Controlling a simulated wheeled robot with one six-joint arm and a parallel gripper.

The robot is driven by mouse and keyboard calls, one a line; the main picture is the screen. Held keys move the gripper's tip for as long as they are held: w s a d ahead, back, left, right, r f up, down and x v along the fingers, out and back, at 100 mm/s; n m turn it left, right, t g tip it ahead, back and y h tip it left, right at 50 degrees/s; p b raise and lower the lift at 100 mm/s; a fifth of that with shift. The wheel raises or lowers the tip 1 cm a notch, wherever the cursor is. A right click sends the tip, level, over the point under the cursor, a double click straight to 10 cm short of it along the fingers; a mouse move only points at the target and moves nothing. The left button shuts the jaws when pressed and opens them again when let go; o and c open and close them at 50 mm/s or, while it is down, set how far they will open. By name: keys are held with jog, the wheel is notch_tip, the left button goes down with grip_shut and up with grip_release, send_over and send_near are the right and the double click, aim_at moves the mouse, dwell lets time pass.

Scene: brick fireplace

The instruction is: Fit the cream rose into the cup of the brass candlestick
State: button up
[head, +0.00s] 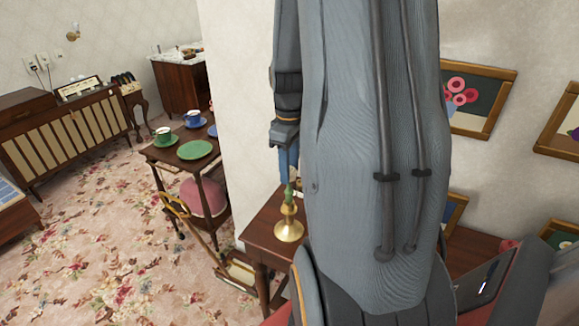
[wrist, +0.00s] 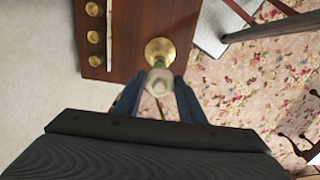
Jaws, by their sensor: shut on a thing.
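The brass candlestick (head: 289,228) stands upright near the edge of a dark wooden table (head: 262,235); in the wrist view its round brass form (wrist: 160,48) shows just beyond the rose. My gripper (head: 288,172) points down above it, its blue fingers shut on the cream rose (wrist: 158,82). In the head view the green stem (head: 288,192) hangs below the fingers, directly over the candlestick, with its lower end at the cup. I cannot tell whether the stem tip is inside the cup or just above it. The bloom is hidden by the fingers in the head view.
Several round brass pieces (wrist: 95,37) and a pale strip (wrist: 108,35) lie on the table left of the candlestick. A small table with a green plate (head: 195,149) and cups stands at left. The wall is close behind my arm.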

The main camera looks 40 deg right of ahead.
jog(key=shift+f+b, duration=0.4)
jog(key=shift+f, duration=0.85)
jog(key=o, duration=1)
jog(key=shift+c, duration=0.2)
jog(key=shift+r+b, duration=1.1)
jog(key=shift+r, duration=2.8)
jog(key=shift+a, duration=0.15)
jog(key=a+f+m+b, duration=0.1)
jog(key=a+f, duration=0.3)
jog(key=a, duration=0.4)
jog(key=s+a+f+m+t+b, duration=0.1)
jog(key=a+f+m+b, duration=0.1)
jog(key=a, duration=0.6)
jog(key=s+a+f+m+b, duration=0.1)
jog(key=a+f+b, duration=0.2)
jog(key=a+f, duration=0.3)
jog(key=shift+s+a+m, duration=0.15)
jog(key=shift+a+m, duration=0.15)
jog(key=shift+a, duration=0.75)
